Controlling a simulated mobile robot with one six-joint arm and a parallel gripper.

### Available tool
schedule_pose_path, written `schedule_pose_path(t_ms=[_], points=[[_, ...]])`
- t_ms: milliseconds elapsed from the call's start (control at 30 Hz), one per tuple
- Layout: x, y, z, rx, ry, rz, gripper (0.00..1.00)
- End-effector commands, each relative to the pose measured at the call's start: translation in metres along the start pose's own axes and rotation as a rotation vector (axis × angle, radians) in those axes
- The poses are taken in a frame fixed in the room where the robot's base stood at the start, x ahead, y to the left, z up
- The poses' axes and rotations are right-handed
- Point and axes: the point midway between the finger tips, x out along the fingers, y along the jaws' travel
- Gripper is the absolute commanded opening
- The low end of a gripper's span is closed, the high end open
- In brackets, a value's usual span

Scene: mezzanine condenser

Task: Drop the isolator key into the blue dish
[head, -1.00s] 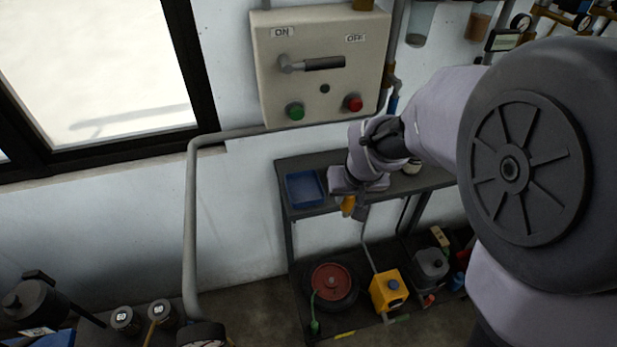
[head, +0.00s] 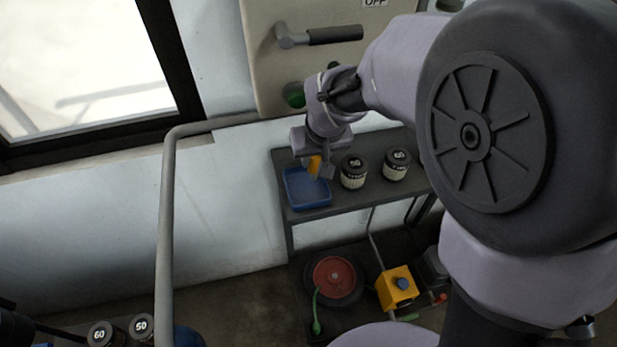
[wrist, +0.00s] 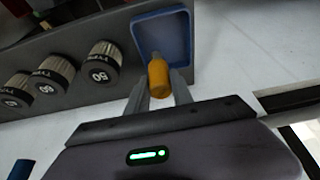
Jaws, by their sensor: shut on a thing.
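The isolator key shows as an orange-yellow piece (head: 314,165) between the fingers of my gripper (head: 319,170). In the wrist view the key (wrist: 158,78) is pinched between the two grey fingers of my gripper (wrist: 157,88), which is shut on it. The blue dish (head: 307,203) is a shallow rectangular tray on the left end of the dark shelf. In the wrist view the dish (wrist: 185,36) lies just beyond the key, whose far end overlaps the dish in the picture. In the head view the gripper is at the dish's back right edge, seemingly above it.
Two dark-capped jars (head: 353,172) stand on the shelf (head: 335,207) right of the dish. An isolator box (head: 270,55) with a lever is on the wall above. A red round lid (head: 333,276) and a yellow box (head: 396,288) sit below.

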Motion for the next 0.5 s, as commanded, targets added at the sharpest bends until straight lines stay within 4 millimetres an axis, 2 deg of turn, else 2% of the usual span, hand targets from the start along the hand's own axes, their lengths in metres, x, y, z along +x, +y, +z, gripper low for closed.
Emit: schedule_pose_path(t_ms=[33,67,300,333,433,500], points=[[0.01,0.0,0.0042,0.0,0.0,0.0,0.0],[0.0118,0.0,0.0049,0.001,0.0,0.0,0.0],[0.0108,0.0001,0.0044,0.001,0.0,0.0,0.0],[0.0108,0.0001,0.0044,0.001,0.0,0.0,0.32],[0.0108,0.0001,0.0044,0.001,0.0,0.0,0.51],[0.0108,0.0001,0.0044,0.001,0.0,0.0,0.53]])
